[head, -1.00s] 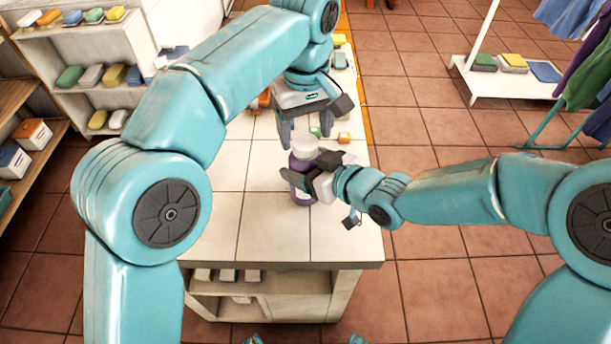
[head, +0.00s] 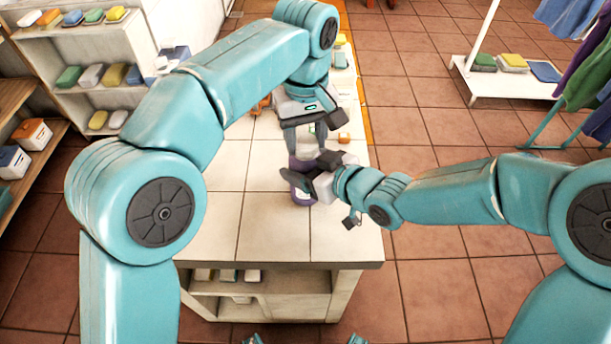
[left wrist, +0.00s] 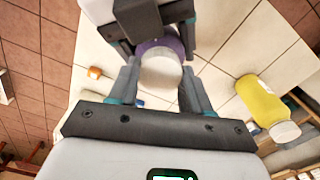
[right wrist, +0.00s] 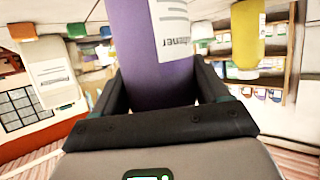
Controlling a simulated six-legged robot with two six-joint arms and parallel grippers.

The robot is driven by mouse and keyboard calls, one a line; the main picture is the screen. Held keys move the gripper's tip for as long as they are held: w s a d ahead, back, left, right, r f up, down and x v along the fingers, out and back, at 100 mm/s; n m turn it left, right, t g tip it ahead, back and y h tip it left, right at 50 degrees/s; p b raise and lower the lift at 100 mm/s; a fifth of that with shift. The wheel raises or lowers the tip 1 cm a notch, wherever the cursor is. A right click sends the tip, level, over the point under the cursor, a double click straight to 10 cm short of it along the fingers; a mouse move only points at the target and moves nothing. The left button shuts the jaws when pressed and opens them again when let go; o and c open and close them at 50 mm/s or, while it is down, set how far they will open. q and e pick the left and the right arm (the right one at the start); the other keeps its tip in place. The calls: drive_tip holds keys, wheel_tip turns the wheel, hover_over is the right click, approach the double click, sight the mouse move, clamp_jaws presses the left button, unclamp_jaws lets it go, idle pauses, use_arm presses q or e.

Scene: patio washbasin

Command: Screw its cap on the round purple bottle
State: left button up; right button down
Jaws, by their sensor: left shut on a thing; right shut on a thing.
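The round purple bottle (head: 301,194) stands upright on the tiled counter, with a white label in the right wrist view (right wrist: 125,45). My right gripper (head: 311,173) comes in from the right and is shut around its body. The white cap (left wrist: 160,74) is over the bottle's top, with purple showing just beyond it. My left gripper (head: 305,146) points down from above and is shut on the cap, one finger on each side. Whether the threads are engaged cannot be seen.
A yellow bottle with a white top (left wrist: 262,98) stands on the counter, apart from the grippers. A small orange item (head: 344,137) lies behind the bottle. The near counter top (head: 270,230) is clear. Shelves with soaps (head: 92,72) stand at the left.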

use_arm(q)
drive_tip(key=m, duration=1.7)
drive_tip(key=shift+f, duration=0.1)
drive_tip(key=o, duration=1.1)
drive_tip(key=shift+o, duration=0.7)
drive_tip(key=shift+s, duration=0.1)
drive_tip(key=shift+d, duration=0.1)
